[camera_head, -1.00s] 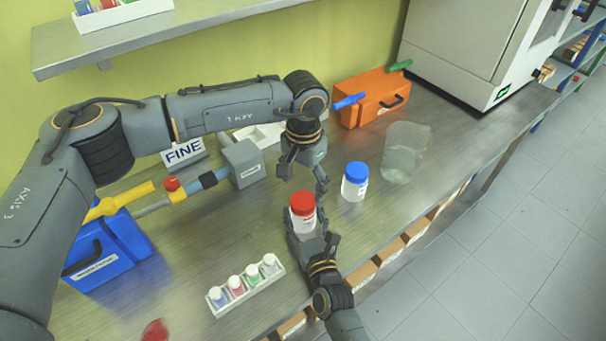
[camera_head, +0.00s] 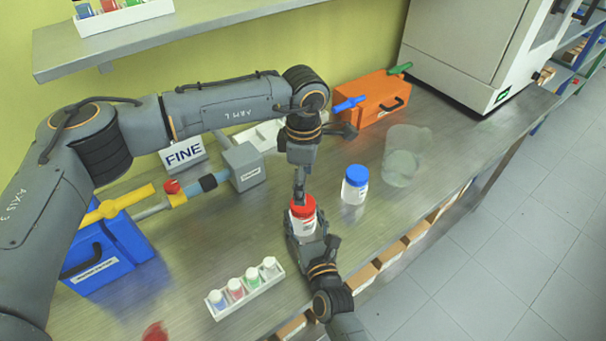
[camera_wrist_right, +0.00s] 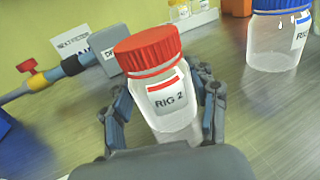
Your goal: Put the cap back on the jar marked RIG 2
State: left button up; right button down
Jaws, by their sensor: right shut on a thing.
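The jar marked RIG 2 (camera_wrist_right: 172,110) is clear with a white label, and a red cap (camera_wrist_right: 147,48) sits on its mouth. I cannot tell whether the cap is screwed tight. In the head view the cap (camera_head: 303,208) is at the middle of the bench. My right gripper (camera_head: 305,235) is shut around the jar's body, with a finger on each side in the wrist view (camera_wrist_right: 163,112). My left gripper (camera_head: 318,165) is above the cap with its fingers spread. One finger overlaps the cap in the head view, but no left finger shows in the wrist view.
A blue-capped jar (camera_head: 355,185) stands close to the right, with a clear beaker (camera_head: 402,160) beyond it. A rack of small vials (camera_head: 246,288) is at the front. An orange case (camera_head: 370,98), FINE sign (camera_head: 184,153) and blue case (camera_head: 105,255) stand around the bench.

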aim_at(303, 216)
pick_arm(q)
jog(key=n, duration=0.4)
jog(key=shift+r, duration=0.15)
jog(key=n, duration=0.4)
jog(key=shift+r, duration=0.1)
jog(key=n, duration=0.6)
jog(key=shift+r, duration=0.2)
jog(key=n, duration=0.6)
jog(key=shift+r, duration=0.2)
jog(key=n, duration=0.7)
jog(key=shift+r, duration=0.15)
jog(key=shift+f, duration=4)
